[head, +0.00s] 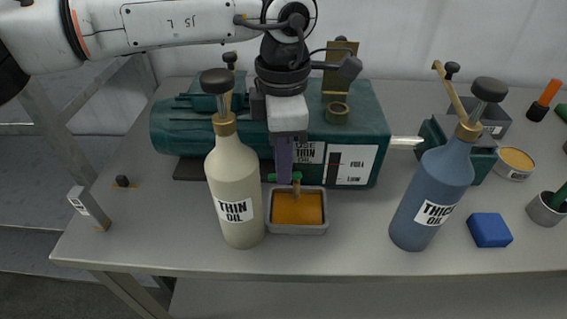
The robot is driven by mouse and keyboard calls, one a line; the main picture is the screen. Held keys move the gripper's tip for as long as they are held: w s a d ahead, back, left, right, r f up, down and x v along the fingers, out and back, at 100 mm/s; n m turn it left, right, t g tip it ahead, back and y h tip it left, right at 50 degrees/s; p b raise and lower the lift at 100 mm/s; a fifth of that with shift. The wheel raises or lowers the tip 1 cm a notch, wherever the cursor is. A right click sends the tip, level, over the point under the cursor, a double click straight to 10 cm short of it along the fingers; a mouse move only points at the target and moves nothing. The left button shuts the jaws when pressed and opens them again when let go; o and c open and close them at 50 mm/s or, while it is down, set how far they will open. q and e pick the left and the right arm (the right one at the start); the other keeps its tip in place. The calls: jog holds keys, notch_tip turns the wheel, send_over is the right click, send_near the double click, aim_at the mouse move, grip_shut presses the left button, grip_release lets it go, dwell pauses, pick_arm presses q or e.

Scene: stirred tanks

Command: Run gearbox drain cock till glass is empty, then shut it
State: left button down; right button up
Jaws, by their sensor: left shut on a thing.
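The green gearbox (365,122) lies on the bench. A plate on its front reads "use thin oil". Beside that, the sight glass (333,170) is a dark strip next to a white full/low label (354,165); its oil level is too small to tell. The drain cock (296,187) is low on the front, with a green handle (275,177). My left gripper (284,174) comes down from above, shut on the green handle; its fingertips partly hide it. A grey tray (298,230) stands under the cock, with amber oil (297,208) in it. My right gripper is out of view.
A cream "thin oil" bottle (233,180) stands just left of the tray. A blue "thick oil" bottle (436,190) stands to the right. Farther right are a blue block (489,230), an open tin (515,163) and a cup (545,210). The bench's front left is mostly clear.

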pick_arm(q)
jog(key=shift+r, duration=0.1)
dwell(0.4)
jog(key=c, duration=1.8)
grip_release()
jog(key=shift+r, duration=0.1)
jog(key=shift+c, duration=0.2)
jog(key=shift+w, duration=0.1)
notch_tip(320, 180, up, 8)
jog(key=p, duration=0.5)
jog(key=shift+s, duration=0.25)
